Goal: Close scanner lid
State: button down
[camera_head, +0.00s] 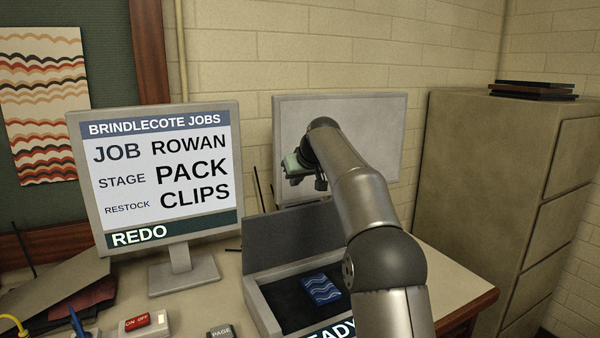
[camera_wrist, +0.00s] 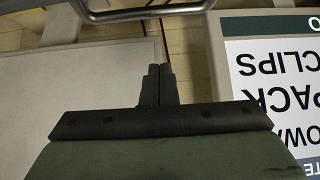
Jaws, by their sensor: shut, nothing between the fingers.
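The scanner (camera_head: 260,297) sits on the table, low in the head view, partly hidden by my arm. Its lid (camera_head: 292,238) appears to be the dark grey panel standing steeply open at the back of the bed. A blue sheet with pale waves (camera_head: 321,289) lies on the dark bed. My gripper (camera_wrist: 159,72), with a green body and dark fingers, is shut and empty. In the head view it is high above the lid, in front of a pale framed panel (camera_head: 360,115). Its fingertips are hard to make out there. No contact with the lid shows.
A monitor (camera_head: 170,252) stands left of the scanner; it also shows upside down in the wrist view (camera_wrist: 285,22). A switch box (camera_head: 160,322) and PAGE button (camera_head: 219,332) lie in front. A cabinet (camera_head: 470,190) stands right. Upright dark rods are near the lid's left.

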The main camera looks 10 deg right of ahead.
jog(key=f, duration=0.2)
jog(key=s+f+b, duration=0.1)
jog(key=f, duration=0.1)
jog(key=shift+s+d, duration=0.2)
jog(key=shift+s+f+b, duration=0.1)
jog(key=shift+b, duration=0.25)
